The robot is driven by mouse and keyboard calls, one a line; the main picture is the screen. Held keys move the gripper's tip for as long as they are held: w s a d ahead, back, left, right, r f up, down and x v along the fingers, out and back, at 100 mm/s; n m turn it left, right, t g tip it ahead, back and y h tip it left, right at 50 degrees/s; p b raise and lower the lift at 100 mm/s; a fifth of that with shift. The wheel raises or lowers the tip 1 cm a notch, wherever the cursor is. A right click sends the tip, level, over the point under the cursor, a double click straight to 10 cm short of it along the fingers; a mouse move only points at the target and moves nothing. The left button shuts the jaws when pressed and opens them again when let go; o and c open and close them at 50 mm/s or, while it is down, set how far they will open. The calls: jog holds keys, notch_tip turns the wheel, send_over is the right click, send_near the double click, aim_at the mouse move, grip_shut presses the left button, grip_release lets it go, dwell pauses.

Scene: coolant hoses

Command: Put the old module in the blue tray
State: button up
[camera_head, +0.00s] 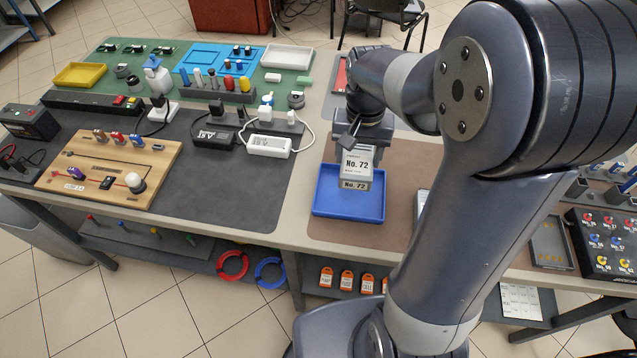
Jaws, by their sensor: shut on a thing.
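The old module (356,164) is a light grey block with labels reading "No. 72". My gripper (358,143) is shut on its upper end and holds it upright over the blue tray (345,213). The module covers the back part of the tray. I cannot tell whether its lower end touches the tray floor or hangs just above it. The front part of the tray is bare. The gripper's fingertips are partly hidden by the module and the arm.
A wooden board (150,187) with small parts lies on the dark mat at left. A white power strip (268,147) with a cable lies left of the tray. A dark box (600,245) with coloured connectors stands at right. My arm hides much of the right side.

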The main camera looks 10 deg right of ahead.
jog(key=f, duration=0.6)
jog(key=shift+w+a, duration=0.1)
jog(key=shift+a, duration=0.15)
jog(key=shift+f, duration=1.95)
jog(key=shift+f, duration=0.1)
jog(key=shift+f+b, duration=0.15)
jog(key=shift+b, duration=0.2)
jog(key=o, duration=1.4)
jog(key=shift+c, duration=0.2)
notch_tip(320, 180, up, 13)
jog(key=shift+f+p, duration=0.2)
jog(key=shift+p, duration=0.3)
